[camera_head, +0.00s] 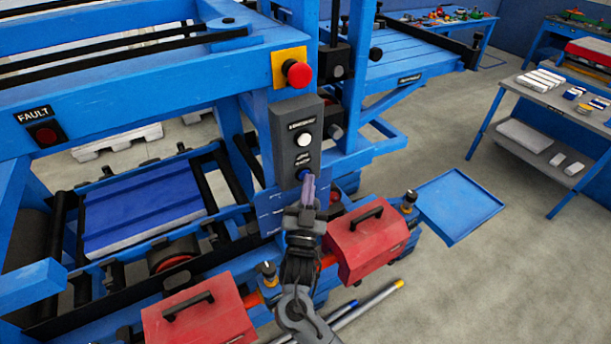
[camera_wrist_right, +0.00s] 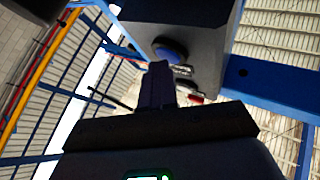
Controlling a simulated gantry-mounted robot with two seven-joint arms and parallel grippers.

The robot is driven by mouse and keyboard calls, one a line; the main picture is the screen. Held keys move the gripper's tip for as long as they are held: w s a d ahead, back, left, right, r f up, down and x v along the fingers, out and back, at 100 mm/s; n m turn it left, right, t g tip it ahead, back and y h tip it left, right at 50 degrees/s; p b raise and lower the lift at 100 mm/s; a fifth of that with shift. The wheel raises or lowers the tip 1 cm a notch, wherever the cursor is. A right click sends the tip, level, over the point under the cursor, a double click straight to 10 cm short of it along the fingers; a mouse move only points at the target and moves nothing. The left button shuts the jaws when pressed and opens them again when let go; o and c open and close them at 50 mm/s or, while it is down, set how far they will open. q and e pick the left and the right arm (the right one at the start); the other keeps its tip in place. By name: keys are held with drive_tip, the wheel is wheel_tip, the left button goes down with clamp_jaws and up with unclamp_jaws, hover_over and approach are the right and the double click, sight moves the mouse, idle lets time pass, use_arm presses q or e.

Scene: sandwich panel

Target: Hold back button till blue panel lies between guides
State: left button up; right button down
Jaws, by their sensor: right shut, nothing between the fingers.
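The blue panel (camera_head: 140,205), with a pale edge, lies on the conveyor frame at the left, between dark side rails (camera_head: 60,235). Whether it is square between the guides I cannot tell. A grey control box (camera_head: 290,160) on the blue post carries a white upper button (camera_head: 304,139) and a blue lower button (camera_head: 304,174). Their small labels are unreadable. My right gripper (camera_head: 308,183) is shut and empty, its fingertips at the blue button. In the right wrist view the blue button (camera_wrist_right: 170,48) shows just beyond the fingertips (camera_wrist_right: 160,66); contact is unclear. My left gripper is out of view.
A red emergency button (camera_head: 298,73) sits above the control box. Red lidded boxes (camera_head: 366,240) flank my right arm below. A FAULT lamp (camera_head: 46,135) is at the left and looks dark. Open floor and a blue tray (camera_head: 460,205) are at the right.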

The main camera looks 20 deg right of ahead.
idle(0.7)
drive_tip(key=shift+s+r, duration=0.1)
drive_tip(key=shift+s, duration=0.05)
drive_tip(key=shift+s+d+p, duration=0.1)
drive_tip(key=shift+s+p, duration=0.2)
drive_tip(key=shift+p, duration=0.15)
drive_tip(key=shift+s, duration=0.35)
drive_tip(key=shift+s+d, duration=0.1)
drive_tip(key=s+p, duration=0.1)
drive_tip(key=s, duration=0.1)
drive_tip(key=s+d+p, duration=0.1)
drive_tip(key=s+p, duration=0.1)
drive_tip(key=shift+s, duration=0.35)
